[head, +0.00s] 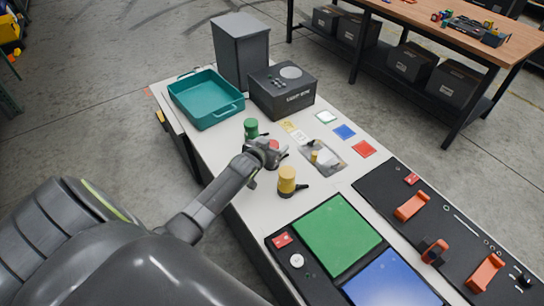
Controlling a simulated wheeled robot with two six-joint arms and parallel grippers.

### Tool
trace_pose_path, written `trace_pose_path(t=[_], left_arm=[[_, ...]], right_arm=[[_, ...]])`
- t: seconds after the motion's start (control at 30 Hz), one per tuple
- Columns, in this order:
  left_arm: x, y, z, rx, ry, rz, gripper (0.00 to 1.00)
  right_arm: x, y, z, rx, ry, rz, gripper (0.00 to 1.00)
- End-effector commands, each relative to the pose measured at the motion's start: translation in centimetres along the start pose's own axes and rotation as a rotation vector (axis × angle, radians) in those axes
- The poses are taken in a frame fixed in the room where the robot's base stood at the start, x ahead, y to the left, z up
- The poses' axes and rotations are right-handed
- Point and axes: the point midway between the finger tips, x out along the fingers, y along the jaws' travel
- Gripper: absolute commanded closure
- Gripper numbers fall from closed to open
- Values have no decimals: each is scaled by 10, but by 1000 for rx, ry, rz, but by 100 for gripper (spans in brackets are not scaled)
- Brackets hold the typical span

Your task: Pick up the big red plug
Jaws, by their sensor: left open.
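The big red plug (274,145) stands on the white table, only its red top showing behind my gripper. My left gripper (270,154) is open and right at the red plug, covering much of it. I cannot tell whether the fingers touch it. A green plug (251,127) stands just behind and to the left. A yellow plug (288,180) with a dark base stands in front and to the right. My right gripper is not in view.
A teal tray (222,112), a grey bin (241,50) and a dark box (283,91) stand at the table's far end. Green (337,234) and blue (392,279) panels lie at the near end.

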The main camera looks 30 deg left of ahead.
Motion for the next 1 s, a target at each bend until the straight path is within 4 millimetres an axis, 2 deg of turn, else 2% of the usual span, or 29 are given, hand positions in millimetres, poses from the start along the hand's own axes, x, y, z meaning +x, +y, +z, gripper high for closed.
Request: trace_pose_path(t=[0.07, 0.63, 0.87, 1.0], left_arm=[[0, 0, 0, 0, 0, 0, 27], [0, 0, 0, 0, 1, 0, 100], [0, 0, -2, 1, 4, 1, 100], [-4, 0, -11, 2, 6, 1, 100]], right_arm=[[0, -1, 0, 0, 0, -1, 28], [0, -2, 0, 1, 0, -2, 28], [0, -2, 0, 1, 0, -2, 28], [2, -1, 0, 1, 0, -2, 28]])
